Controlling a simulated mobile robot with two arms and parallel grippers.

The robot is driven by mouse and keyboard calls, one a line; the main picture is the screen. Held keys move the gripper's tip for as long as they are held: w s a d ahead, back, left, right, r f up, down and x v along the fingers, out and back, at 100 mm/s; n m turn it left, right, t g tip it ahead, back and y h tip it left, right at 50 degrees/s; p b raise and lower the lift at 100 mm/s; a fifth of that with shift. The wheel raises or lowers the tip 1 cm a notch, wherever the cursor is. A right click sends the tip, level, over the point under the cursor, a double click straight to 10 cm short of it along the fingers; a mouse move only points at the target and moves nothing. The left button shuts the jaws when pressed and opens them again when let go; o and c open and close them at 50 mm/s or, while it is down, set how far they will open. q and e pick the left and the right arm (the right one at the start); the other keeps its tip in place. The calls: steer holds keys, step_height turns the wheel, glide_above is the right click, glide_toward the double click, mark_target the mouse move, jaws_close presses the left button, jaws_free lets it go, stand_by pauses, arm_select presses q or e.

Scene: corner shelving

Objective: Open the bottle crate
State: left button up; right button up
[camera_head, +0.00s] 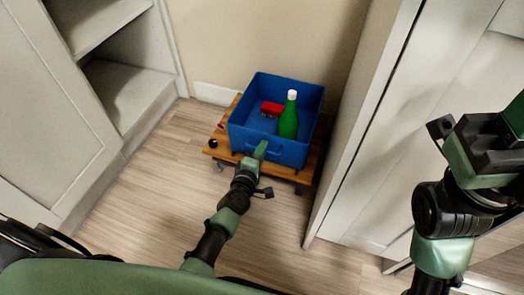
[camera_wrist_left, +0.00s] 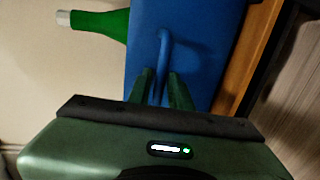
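The blue bottle crate (camera_head: 296,153) stands on a low wooden platform, its top uncovered. A green bottle (camera_head: 288,122) with a white cap stands in it, beside a small red object (camera_head: 271,109). My left gripper (camera_head: 261,149) is at the crate's near wall, by the blue handle (camera_wrist_left: 164,48). In the left wrist view, the fingers of the gripper (camera_wrist_left: 161,75) are apart, with the handle bar between them; a firm grip is not visible. My right arm is at the right, and its gripper (camera_head: 505,135) is partly cut off by the picture edge; its finger state is unclear.
The wooden platform (camera_head: 222,144) carries a small black round object (camera_head: 213,143) at its left. A white shelf unit (camera_head: 125,90) stands at the left and a white cabinet panel (camera_head: 365,120) close at the right. Wood floor (camera_head: 150,200) in front is clear.

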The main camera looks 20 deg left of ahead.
arm_select(q)
jaws_close()
stand_by(1.4)
